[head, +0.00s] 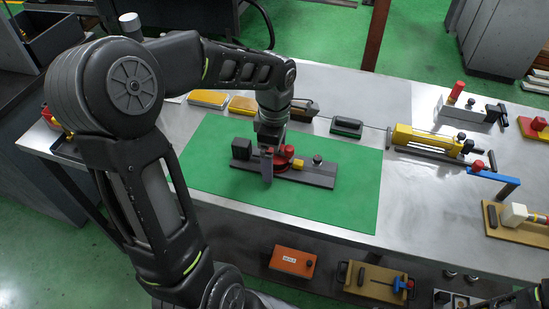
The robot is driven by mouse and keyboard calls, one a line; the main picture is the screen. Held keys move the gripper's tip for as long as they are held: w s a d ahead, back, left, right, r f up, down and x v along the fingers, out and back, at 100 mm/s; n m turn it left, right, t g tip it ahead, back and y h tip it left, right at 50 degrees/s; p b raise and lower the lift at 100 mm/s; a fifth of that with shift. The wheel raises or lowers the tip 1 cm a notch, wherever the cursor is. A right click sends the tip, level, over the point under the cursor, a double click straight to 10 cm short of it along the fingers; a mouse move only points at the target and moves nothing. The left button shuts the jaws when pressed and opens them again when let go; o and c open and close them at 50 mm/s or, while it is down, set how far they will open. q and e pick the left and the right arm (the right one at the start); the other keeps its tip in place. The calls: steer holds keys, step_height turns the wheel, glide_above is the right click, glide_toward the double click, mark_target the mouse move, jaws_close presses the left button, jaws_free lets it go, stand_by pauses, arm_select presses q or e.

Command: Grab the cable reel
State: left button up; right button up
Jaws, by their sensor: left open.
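A grey fixture (315,174) lies on the green mat (345,205) on the metal table. A round red part (285,153) sits on the fixture, partly hidden by my gripper; I cannot tell for sure whether it is the cable reel. No other thing is clearly a reel. My left arm comes in from the left, and my left gripper (269,166) points down at the fixture, open, right beside the red part. Whether its fingers touch anything is hidden. My right gripper is not in view.
The fixture also carries a black block (241,148), a small yellow block (298,165) and a knob. A dark green-topped block (346,127) stands behind the mat. A yellow cylinder device (430,140) lies to the right. The front and right of the mat are clear.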

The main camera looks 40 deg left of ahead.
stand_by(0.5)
arm_select(q)
steer(key=c, duration=1.9)
steer(key=shift+r, duration=0.15)
step_height(320, 180, up, 10)
steer(key=shift+f+b, duration=0.1)
steer(key=shift+b, duration=0.2)
